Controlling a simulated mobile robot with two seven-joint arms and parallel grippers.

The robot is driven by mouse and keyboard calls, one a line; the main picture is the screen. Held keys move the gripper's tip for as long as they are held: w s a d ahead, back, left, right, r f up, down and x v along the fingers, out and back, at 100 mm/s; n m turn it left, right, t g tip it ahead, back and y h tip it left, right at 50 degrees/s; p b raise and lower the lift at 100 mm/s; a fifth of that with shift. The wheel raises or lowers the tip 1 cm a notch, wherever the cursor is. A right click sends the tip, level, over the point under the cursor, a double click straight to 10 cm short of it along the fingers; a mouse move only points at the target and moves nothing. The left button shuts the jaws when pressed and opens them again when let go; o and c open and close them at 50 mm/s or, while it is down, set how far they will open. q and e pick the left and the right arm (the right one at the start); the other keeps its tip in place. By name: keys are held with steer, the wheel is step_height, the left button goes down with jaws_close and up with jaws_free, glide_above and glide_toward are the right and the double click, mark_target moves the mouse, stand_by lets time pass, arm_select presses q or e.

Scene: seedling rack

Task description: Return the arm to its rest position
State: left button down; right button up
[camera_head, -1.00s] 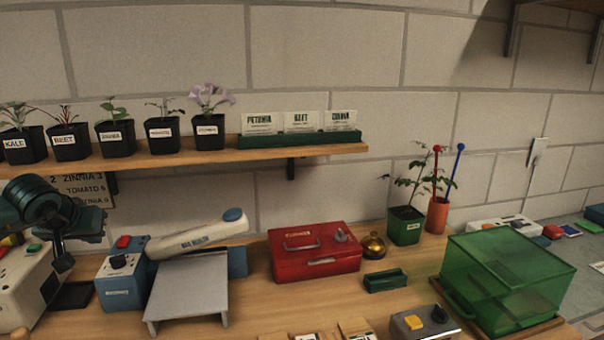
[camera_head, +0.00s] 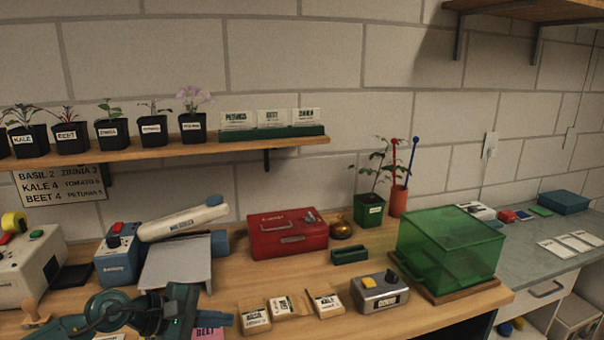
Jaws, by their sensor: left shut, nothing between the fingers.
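My left arm comes in at the bottom left, low over the front of the wooden bench (camera_head: 350,325). My left gripper (camera_head: 228,319) is dark teal, points to the right and is shut with nothing held. It is left of the seed packet marked BASIL (camera_head: 256,327). A pink card marked BEET (camera_head: 208,334) shows just below the gripper, partly hidden by it. My right gripper is not in view.
More packets (camera_head: 281,304) and a grey button box (camera_head: 380,293) stand right of the gripper. Behind are a grey stand (camera_head: 176,265), a red box (camera_head: 287,240) and a green clear cover (camera_head: 450,243). A shelf (camera_head: 230,140) with several potted seedlings hangs above.

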arm_select(q)
steer(key=s+d+n+t+h, duration=0.2)
steer(key=s+d+n+h, duration=0.2)
steer(key=d+n, duration=0.55)
steer(key=s+a+f+m+t+y, duration=0.1)
steer(key=s+a+f+m+y, duration=0.3)
steer(key=s+f+m, duration=0.5)
steer(key=s+a+f+m+t+y, duration=0.1)
steer(key=s+a+f+m+y, duration=0.2)
steer(key=s+f+m+y, duration=0.4)
step_height(320, 180, down, 4)
steer(key=s+m, duration=0.2)
steer(key=m, duration=0.7)
steer(key=shift+a, duration=0.35)
steer(key=shift+f, duration=0.1)
